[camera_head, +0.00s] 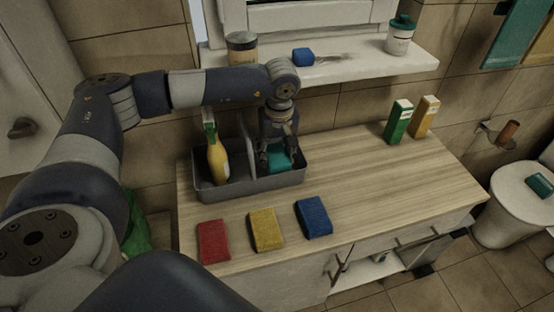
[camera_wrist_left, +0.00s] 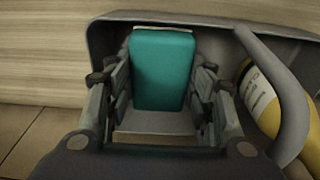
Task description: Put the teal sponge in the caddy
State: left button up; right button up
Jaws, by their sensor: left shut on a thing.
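The teal sponge (camera_head: 279,157) is low inside the right compartment of the grey caddy (camera_head: 262,184), which stands on the wooden counter. My left gripper (camera_head: 277,150) reaches down into that compartment and is shut on the sponge. In the left wrist view the teal sponge (camera_wrist_left: 161,70) stands between the two fingers, with caddy walls around it. Whether the sponge touches the caddy floor is hidden. A yellow spray bottle (camera_head: 217,161) stands in the left compartment; it also shows in the left wrist view (camera_wrist_left: 262,103). My right gripper is not in view.
Red (camera_head: 213,241), yellow (camera_head: 266,229) and blue (camera_head: 313,217) sponges lie in front of the caddy. Green (camera_head: 397,121) and orange (camera_head: 424,116) cartons stand at the counter's back right. The counter's right side is clear.

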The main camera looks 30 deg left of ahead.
aim_at(277, 163)
pick_arm(q)
jog(key=shift+w+f, duration=0.2)
jog(key=shift+f, duration=0.5)
notch_tip(277, 163, down, 3)
jog(key=shift+s+r+p, duration=0.1)
jog(key=shift+s+p, duration=0.05)
jog(key=shift+p, duration=0.35)
jog(key=shift+f, duration=0.45)
jog(key=o, duration=0.8)
jog(key=shift+o, duration=0.2)
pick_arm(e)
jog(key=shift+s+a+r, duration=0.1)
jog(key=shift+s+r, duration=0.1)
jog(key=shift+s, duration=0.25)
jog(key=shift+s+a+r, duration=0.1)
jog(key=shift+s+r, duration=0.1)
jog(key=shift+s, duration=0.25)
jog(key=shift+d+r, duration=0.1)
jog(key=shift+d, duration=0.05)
pick_arm(q)
jog(key=shift+r, duration=0.4)
jog(key=r, duration=0.2)
jog(key=r+b, duration=0.1)
jog(key=r, duration=0.4)
jog(key=shift+s+d+b, duration=0.2)
jog(key=shift+d+b, duration=0.2)
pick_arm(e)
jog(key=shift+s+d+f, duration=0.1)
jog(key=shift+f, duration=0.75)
